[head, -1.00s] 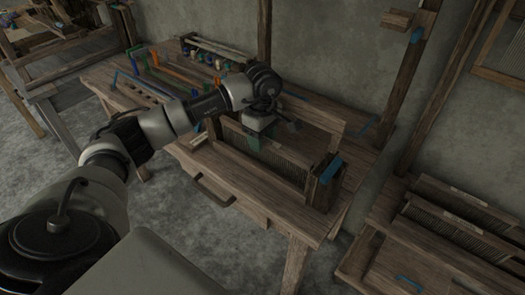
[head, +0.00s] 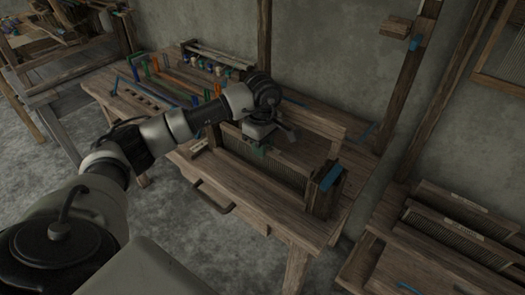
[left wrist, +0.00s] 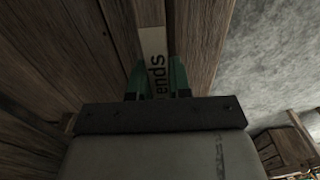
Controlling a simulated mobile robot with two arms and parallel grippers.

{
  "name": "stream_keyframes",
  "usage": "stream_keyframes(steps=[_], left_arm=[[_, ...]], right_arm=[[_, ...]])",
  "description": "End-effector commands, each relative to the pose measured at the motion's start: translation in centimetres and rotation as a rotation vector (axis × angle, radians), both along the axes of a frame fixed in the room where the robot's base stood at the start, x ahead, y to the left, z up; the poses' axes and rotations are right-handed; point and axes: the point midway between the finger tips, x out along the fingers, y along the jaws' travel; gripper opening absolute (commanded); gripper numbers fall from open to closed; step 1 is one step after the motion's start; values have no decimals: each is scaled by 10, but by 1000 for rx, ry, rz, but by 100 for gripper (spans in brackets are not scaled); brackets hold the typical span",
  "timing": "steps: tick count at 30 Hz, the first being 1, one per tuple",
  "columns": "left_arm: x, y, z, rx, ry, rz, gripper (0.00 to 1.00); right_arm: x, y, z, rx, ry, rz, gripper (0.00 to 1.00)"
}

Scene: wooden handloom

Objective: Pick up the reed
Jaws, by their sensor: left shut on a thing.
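The reed (head: 285,178), a long wooden-framed comb of fine upright wires, stands on edge on the wooden workbench. My left gripper (head: 262,149) is over its upper edge, with green fingertips pointing down, shut on it. Part of the reed is hidden behind my gripper and wrist. I cannot tell whether the reed is clear of the bench. My right gripper is not in view.
A wooden post with a blue top (head: 330,175) stands at the reed's right end. Coloured pegs and spools (head: 190,68) are at the back left of the workbench (head: 245,207). More reeds (head: 455,225) stand on a rack at right. The bench's front is largely clear.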

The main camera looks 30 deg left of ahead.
Motion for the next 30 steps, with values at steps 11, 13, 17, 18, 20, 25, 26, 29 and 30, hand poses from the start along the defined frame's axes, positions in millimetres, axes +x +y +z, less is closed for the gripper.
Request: stream_keyframes(steps=[11,13,17,18,20,25,26,29,30], left_arm=[[1,0,46,0,-7,1,0],[1,0,60,-1,-7,0,0],[1,0,86,-1,-7,0,0],[1,0,94,-1,-7,1,0],[1,0,107,-1,-7,0,0],[1,0,142,1,-5,0,0],[1,0,147,2,-6,0,0],[0,1,162,2,-5,1,0],[0,0,167,1,-4,0,0]], right_arm=[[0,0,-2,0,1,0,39],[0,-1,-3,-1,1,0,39],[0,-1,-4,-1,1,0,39],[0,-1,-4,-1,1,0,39],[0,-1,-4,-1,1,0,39],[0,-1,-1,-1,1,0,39],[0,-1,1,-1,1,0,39],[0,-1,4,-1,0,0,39],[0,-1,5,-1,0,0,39]])
